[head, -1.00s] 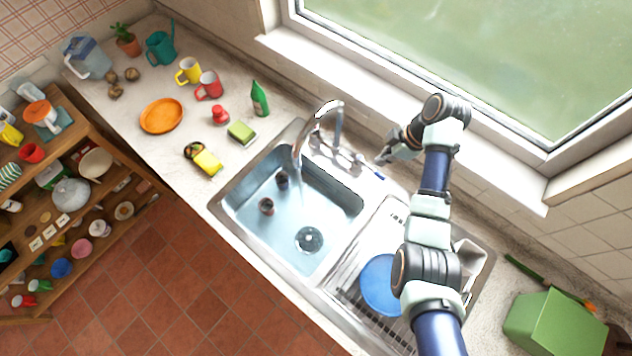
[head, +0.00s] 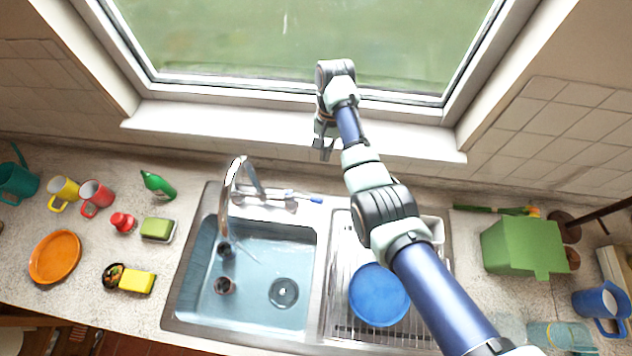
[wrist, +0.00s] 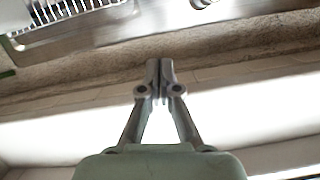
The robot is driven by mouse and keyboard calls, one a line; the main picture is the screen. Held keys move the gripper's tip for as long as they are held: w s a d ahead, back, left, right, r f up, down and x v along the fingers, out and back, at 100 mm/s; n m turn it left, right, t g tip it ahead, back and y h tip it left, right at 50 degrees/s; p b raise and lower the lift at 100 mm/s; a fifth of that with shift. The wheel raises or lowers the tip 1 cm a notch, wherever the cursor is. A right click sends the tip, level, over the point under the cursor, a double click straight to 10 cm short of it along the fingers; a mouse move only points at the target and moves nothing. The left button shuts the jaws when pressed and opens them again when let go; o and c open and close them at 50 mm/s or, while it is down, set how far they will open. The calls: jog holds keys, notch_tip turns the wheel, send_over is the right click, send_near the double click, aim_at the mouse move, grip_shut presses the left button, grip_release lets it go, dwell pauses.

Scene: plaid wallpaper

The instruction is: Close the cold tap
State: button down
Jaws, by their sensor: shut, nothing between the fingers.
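The cold tap (head: 314,199) is the blue-tipped lever to the right of the chrome spout (head: 234,182), behind the sink. Its lever points right along the back rim. A faint streak of water seems to run below the spout into the left basin (head: 205,290). My gripper (head: 324,153) is above and behind the tap, near the window sill, and apart from it. In the wrist view my gripper (wrist: 160,66) is shut and empty. A small metal piece at that view's top edge is cut off, and I cannot tell whether it is the tap.
A blue plate (head: 379,294) lies on the drainer right of the basin. A green box (head: 522,249) stands on the right. The window sill (head: 210,123) is close behind my gripper.

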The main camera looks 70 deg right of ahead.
aim_at(303, 198)
jog(key=a+f, duration=0.6)
jog(key=f, duration=0.4)
jog(key=shift+s+a+f+b, duration=0.2)
jog(key=shift+s+f+b, duration=0.05)
jog(key=shift+s+b, duration=0.15)
